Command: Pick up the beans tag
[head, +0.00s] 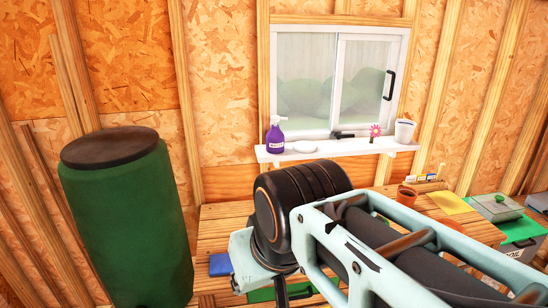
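Several small upright tags (424,178) stand in a light wooden holder at the back right of the wooden bench (213,228) in the head view. They are too small to read, so I cannot tell which, if any, is the beans tag. My arm crosses the lower middle and right of the view and covers much of the bench. My gripper's fingertips cannot be made out, and whether it holds anything does not show.
A terracotta pot (406,194), a yellow sheet (450,202) and a grey-lidded box (495,208) are at the right. A blue item (220,265) lies left of my arm. A tall green barrel (125,225) stands left. A white shelf (335,148) holds a purple bottle (275,135).

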